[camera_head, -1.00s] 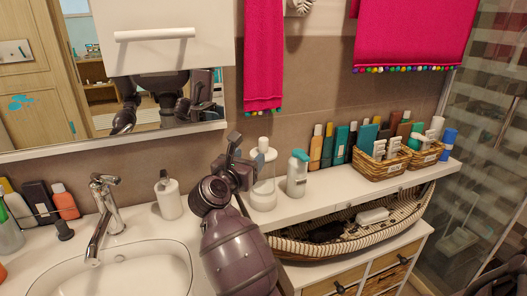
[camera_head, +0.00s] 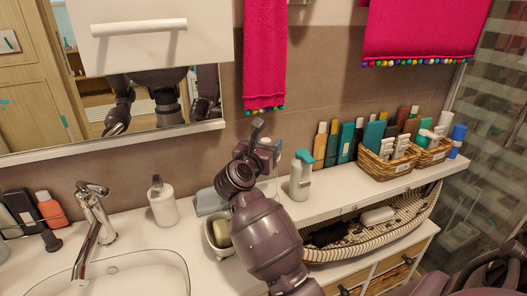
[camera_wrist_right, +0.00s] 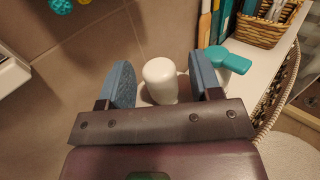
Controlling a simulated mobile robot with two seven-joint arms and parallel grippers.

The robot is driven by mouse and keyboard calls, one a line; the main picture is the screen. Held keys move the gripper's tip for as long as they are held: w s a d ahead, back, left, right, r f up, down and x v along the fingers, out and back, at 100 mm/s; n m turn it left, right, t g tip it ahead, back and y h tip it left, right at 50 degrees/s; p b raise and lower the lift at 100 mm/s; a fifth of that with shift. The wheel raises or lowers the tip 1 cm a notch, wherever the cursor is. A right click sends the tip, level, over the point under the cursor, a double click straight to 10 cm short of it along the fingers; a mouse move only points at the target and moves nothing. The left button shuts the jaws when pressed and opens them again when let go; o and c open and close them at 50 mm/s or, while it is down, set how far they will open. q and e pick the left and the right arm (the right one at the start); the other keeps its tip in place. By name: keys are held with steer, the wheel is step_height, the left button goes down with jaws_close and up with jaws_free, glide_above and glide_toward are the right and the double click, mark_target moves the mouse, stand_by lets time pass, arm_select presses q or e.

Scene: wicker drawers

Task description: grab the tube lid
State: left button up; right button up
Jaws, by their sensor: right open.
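My right gripper (camera_head: 266,143) is raised over the white shelf in the head view, in front of the clear tube (camera_head: 268,188), which it mostly hides. In the right wrist view the white rounded tube lid (camera_wrist_right: 160,76) sits between the two blue finger pads of my right gripper (camera_wrist_right: 163,84). The fingers are open, with a gap on both sides of the lid. My left gripper is not in view.
A white bottle with a teal pump (camera_head: 301,176) stands close to the right of the gripper. Several bottles and wicker baskets (camera_head: 386,168) line the shelf farther right. A white soap dispenser (camera_head: 162,202) and a faucet (camera_head: 93,215) are left. Pink towels (camera_head: 264,55) hang above.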

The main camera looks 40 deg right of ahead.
steer(key=shift+s+a+r, duration=0.1)
steer(key=shift+s+a, duration=0.05)
steer(key=shift+s, duration=0.05)
steer(key=shift+c, duration=0.4)
steer(key=c, duration=0.9)
